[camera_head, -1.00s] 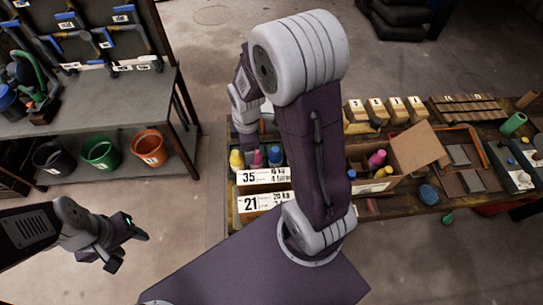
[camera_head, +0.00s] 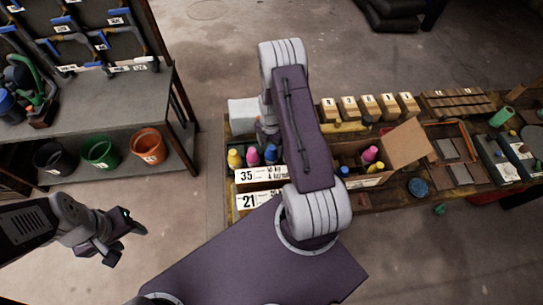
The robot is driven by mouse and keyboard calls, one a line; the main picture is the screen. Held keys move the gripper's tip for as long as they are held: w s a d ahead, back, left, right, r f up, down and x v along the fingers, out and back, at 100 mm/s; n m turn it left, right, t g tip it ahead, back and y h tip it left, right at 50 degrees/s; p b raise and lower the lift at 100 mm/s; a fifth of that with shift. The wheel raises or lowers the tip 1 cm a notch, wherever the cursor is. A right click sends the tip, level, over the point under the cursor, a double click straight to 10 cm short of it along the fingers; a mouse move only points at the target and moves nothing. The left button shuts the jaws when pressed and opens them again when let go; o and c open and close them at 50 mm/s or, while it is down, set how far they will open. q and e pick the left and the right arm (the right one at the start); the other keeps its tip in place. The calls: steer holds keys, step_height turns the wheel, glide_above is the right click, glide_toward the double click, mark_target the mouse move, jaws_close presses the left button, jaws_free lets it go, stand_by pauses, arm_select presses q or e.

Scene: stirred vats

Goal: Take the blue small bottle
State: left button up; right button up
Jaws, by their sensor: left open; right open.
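The blue small bottle (camera_head: 271,154) stands in the box labelled 35 (camera_head: 262,175), at the right end of a row with a yellow bottle (camera_head: 234,158) and a pink bottle (camera_head: 252,156). My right arm rises over the box and its upper part covers the area just right of the blue bottle. My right gripper (camera_head: 267,132) shows only in part beside that arm, just above and behind the blue bottle; its fingers are mostly hidden and I cannot tell whether it touches. My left gripper (camera_head: 127,243) is open and empty over the floor at lower left.
An open cardboard box (camera_head: 408,150) with a pink and a yellow item stands right of my arm. Several numbered wooden blocks (camera_head: 369,106) line the table's back. A shelf (camera_head: 120,108) with a black, a green (camera_head: 101,152) and an orange bucket (camera_head: 148,146) stands at left.

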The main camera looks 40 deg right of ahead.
mark_target(271, 154)
steer(key=f+p, duration=0.1)
steer(key=f, duration=0.3)
steer(key=shift+s+f, duration=0.15)
steer(key=shift+s, duration=0.05)
steer(key=shift+d+f, duration=0.15)
steer(key=shift+f, duration=0.35)
jaws_close()
